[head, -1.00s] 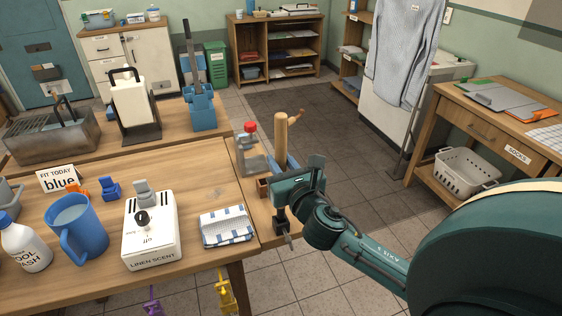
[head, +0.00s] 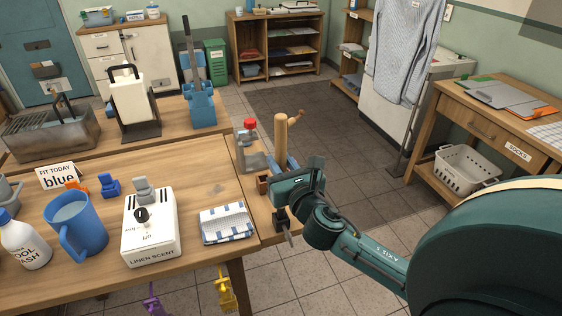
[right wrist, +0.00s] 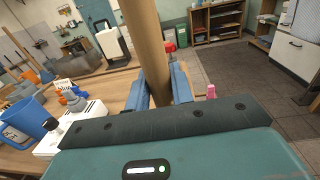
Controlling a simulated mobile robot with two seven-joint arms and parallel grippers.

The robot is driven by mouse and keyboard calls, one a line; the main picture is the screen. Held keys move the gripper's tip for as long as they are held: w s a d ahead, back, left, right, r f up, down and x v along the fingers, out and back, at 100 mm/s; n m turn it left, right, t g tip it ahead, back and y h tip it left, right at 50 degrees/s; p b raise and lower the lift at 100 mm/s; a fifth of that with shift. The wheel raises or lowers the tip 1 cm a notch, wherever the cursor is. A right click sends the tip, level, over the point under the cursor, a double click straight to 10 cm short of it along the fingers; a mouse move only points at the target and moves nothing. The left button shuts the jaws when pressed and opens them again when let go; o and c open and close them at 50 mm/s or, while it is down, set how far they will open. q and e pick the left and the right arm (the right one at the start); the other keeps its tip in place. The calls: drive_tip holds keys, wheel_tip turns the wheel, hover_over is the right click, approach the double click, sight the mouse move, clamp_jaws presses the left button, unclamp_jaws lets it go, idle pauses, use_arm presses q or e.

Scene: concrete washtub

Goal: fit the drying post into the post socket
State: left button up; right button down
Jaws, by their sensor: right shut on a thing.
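A dark bracket (head: 281,220) is at the table's right edge below my gripper. I cannot tell whether it is the post socket, nor whether the post touches it. My left gripper is not in view.
A folded striped cloth (head: 227,223), a white linen-scent box (head: 150,235) and a blue jug (head: 77,225) stand on the table.

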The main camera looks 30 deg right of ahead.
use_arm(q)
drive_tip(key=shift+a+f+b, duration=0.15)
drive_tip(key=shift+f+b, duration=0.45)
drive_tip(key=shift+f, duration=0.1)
use_arm(e)
drive_tip(key=shift+f, duration=0.85)
use_arm(q)
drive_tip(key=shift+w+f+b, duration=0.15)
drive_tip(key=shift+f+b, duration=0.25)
drive_tip(key=shift+b, duration=0.25)
use_arm(e)
drive_tip(key=shift+f, duration=0.95)
drive_tip(key=c, duration=1.1)
unclamp_jaws()
drive_tip(key=shift+c, duration=0.2)
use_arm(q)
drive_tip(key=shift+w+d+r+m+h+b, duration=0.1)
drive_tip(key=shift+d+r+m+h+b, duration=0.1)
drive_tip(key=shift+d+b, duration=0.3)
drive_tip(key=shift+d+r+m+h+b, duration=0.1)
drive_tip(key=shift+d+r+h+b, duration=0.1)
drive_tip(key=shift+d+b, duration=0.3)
use_arm(e)
drive_tip(key=s+a, duration=0.2)
drive_tip(key=s, duration=1.1)
drive_tip(key=shift+a, duration=0.2)
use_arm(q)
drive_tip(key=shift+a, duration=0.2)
